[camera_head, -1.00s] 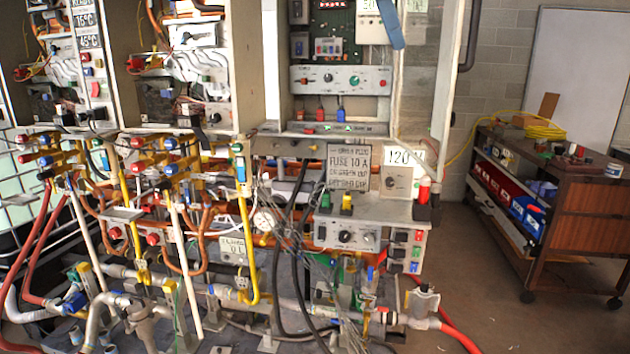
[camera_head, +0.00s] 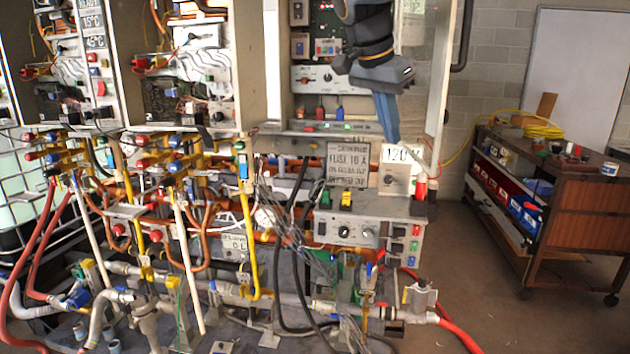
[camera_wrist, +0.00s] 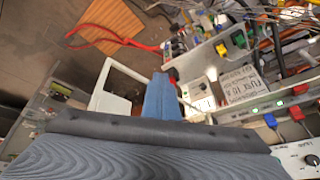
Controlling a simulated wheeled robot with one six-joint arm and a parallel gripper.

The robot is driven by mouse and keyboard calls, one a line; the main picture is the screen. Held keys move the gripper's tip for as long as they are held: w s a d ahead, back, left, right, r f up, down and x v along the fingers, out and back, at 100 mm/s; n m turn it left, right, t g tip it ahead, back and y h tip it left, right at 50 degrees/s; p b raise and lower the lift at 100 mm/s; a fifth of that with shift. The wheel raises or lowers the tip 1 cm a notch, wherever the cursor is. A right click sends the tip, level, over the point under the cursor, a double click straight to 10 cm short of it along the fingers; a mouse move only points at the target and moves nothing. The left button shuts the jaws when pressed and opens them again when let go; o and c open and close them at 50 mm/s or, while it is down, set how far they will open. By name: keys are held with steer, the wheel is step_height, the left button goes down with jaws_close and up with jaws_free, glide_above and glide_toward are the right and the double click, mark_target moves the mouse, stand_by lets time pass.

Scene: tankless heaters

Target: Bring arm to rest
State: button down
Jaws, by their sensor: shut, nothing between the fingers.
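My gripper (camera_head: 387,118) hangs down from the top of the head view, in front of the right cabinet. Its blue fingers are closed together and hold nothing. The dark wrist and arm links show above it. In the wrist view, the closed blue fingers (camera_wrist: 162,97) point away from the dark gripper body. They seem apart from the panel parts, though the exact gap cannot be told.
The heater rig (camera_head: 180,220) with pipes, valves and cables fills the left and middle. A control box (camera_head: 345,232) with coloured buttons stands below the gripper. A brown cart (camera_head: 585,215) stands at the right. Bare floor (camera_head: 470,255) lies between the rig and the cart.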

steer(key=s+d+f+n+y, duration=0.1)
steer(key=s+f+n, duration=0.3)
steer(key=s+f, duration=0.3)
steer(key=s+d+f+n+g+y, duration=0.1)
steer(key=s+f+n, duration=0.2)
steer(key=s+f, duration=0.4)
steer(key=s+d+f+n+g+y, duration=0.1)
steer(key=s+f+n, duration=0.3)
steer(key=f, duration=1.5)
steer(key=s+d, duration=0.1)
steer(key=s, duration=0.3)
steer(key=shift+f+n+y, duration=0.2)
steer(key=shift+n+y, duration=0.1)
steer(key=shift+y, duration=0.1)
steer(key=shift+s+d, duration=0.1)
